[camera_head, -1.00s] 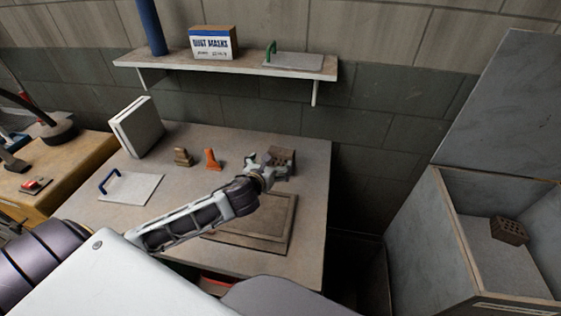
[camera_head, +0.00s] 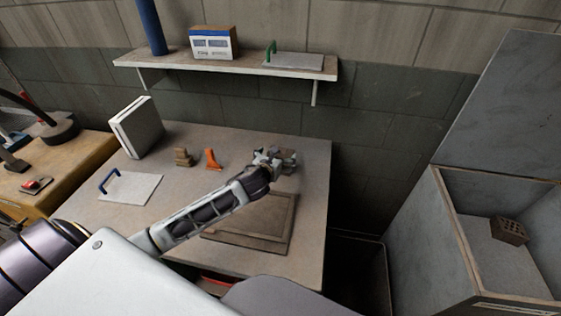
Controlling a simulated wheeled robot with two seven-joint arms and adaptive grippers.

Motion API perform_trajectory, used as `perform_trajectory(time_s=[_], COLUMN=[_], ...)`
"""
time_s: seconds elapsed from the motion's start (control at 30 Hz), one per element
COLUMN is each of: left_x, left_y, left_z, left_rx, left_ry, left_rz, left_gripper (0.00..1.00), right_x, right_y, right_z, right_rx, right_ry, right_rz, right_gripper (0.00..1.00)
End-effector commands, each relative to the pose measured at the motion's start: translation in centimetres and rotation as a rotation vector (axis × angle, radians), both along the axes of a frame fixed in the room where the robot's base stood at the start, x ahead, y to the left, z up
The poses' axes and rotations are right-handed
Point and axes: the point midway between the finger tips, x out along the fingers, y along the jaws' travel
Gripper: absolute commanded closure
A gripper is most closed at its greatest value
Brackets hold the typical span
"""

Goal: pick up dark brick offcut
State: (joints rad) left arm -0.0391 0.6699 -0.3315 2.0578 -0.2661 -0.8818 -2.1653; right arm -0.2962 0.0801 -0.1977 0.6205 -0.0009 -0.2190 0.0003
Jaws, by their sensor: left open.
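The dark brick offcut (camera_head: 290,154) lies on the grey table at its back right, partly hidden behind my left gripper. My left gripper (camera_head: 276,156) is open and is at the offcut, overlapping its left and front side in the picture. I cannot tell whether the fingers touch it. Another dark hollow brick (camera_head: 509,230) lies inside the open grey bin at the right. My right gripper is not in view.
A shelf (camera_head: 240,69) hangs behind. The open bin (camera_head: 457,230) stands right.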

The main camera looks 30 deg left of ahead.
Motion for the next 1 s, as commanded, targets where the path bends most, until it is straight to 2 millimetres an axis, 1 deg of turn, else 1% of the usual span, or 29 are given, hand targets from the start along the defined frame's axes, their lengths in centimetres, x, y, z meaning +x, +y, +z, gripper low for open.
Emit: perform_trajectory(time_s=[0.17, 0.33, 0.6, 0.8, 1.0], left_x=[0.0, 0.4, 2.3, 3.9, 4.6], left_y=[0.0, 0.1, 0.5, 0.8, 0.9], left_z=[0.0, -0.1, -0.9, -1.5, -1.9], left_rx=[0.0, 0.001, -0.003, -0.001, 0.0], left_ry=[0.0, -0.001, -0.001, -0.001, -0.001], left_rz=[0.0, 0.001, 0.002, 0.002, 0.0], left_gripper=[0.0, 0.0, 0.0, 0.0, 0.0], right_x=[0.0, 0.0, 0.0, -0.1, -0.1], right_y=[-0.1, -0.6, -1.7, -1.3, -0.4], right_z=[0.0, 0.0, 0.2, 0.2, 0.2], right_rx=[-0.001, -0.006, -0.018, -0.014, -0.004], right_ry=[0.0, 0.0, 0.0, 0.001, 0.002], right_rz=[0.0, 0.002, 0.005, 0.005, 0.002], right_gripper=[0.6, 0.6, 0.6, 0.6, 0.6])
